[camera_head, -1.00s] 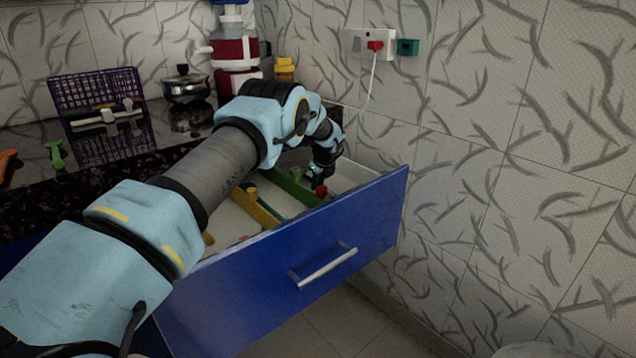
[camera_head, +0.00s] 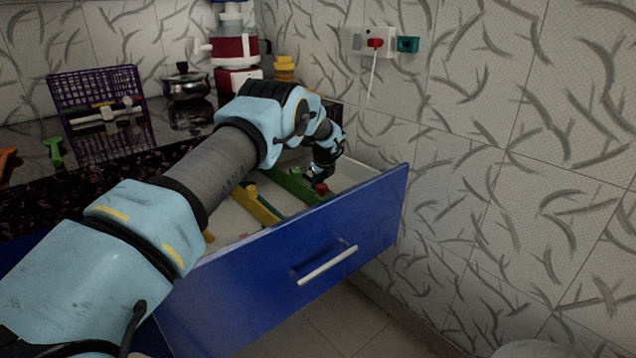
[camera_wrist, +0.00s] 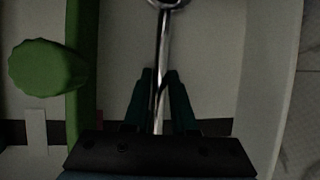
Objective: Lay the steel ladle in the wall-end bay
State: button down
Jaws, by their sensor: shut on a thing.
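My gripper (camera_wrist: 160,85) is shut on the thin shiny handle of the steel ladle (camera_wrist: 164,45). In the wrist view the ladle runs away from the fingers, its far end cut off by the top edge. Its handle lies over the pale floor of the wall-end bay (camera_wrist: 210,65), between the green divider (camera_wrist: 82,25) and the white drawer side (camera_wrist: 268,70). I cannot tell whether it touches the floor. In the head view my gripper (camera_head: 322,172) is low over the wall end of the open blue drawer (camera_head: 270,275), and the ladle is not discernible.
A yellow divider (camera_head: 262,206) stands left of the green one. A green scalloped piece (camera_wrist: 46,68) is beside the green divider, and a red piece (camera_head: 321,189) shows near the drawer front. The tiled wall (camera_head: 470,190) is close on the right.

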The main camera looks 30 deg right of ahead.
jog(key=c, duration=0.6)
grip_release()
jog(key=shift+c, duration=0.2)
jog(key=v, duration=1)
jog(key=shift+s+r, duration=0.25)
jog(key=shift+r, duration=0.05)
dwell(1.2)
